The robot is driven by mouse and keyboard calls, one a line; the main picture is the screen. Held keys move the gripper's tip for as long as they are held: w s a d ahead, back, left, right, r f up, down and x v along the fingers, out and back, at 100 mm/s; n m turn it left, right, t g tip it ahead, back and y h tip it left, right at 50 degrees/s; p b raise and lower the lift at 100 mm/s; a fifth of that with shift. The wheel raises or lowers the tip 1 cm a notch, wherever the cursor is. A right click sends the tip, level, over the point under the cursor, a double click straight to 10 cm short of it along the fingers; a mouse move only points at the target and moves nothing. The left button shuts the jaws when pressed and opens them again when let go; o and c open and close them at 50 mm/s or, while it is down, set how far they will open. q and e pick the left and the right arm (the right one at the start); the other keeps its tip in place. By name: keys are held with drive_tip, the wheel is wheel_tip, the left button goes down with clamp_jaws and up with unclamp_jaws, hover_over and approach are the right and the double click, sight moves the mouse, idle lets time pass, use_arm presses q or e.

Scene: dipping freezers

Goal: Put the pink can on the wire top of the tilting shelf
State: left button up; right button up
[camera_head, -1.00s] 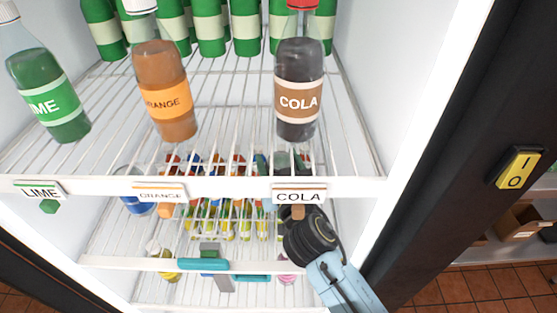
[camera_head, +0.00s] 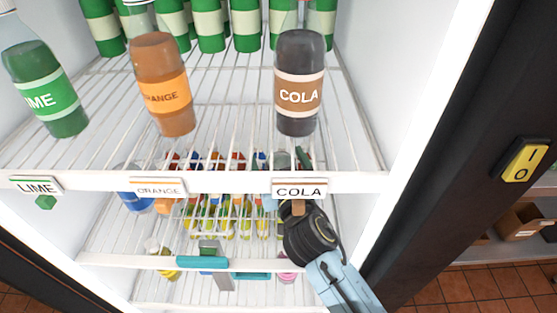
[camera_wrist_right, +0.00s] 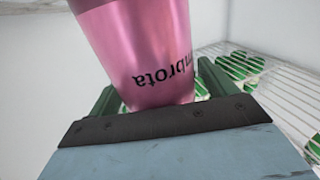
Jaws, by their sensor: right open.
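The pink can (camera_wrist_right: 140,45) fills the middle of the right wrist view, its lettering upside down. My right gripper (camera_wrist_right: 160,90) is open, with a green finger on each side of the can. Whether the fingers touch it, and what it rests on, I cannot tell. In the head view my right arm reaches in below the COLA label, and the upper shelf largely hides the gripper. The wire top (camera_head: 203,222) of the tilting shelf shows below the upper shelf, over several colourful packages. My left gripper is not in view.
The upper wire shelf (camera_head: 225,120) holds lime, orange (camera_head: 165,98) and cola (camera_head: 298,97) bottles. Its labelled front edge (camera_head: 230,187) lies close above my right arm. The white right wall (camera_head: 400,100) is near. A small pink object (camera_head: 287,268) stands lower down.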

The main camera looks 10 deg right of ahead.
drive_tip(key=s, duration=0.8)
drive_tip(key=s+d+b, duration=0.1)
drive_tip(key=s, duration=0.3)
drive_tip(key=shift+s+f, duration=0.1)
drive_tip(key=shift+s, duration=0.1)
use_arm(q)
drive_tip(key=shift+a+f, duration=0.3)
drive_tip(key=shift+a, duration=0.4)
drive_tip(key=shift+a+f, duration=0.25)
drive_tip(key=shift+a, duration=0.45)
use_arm(e)
drive_tip(key=shift+s, duration=0.5)
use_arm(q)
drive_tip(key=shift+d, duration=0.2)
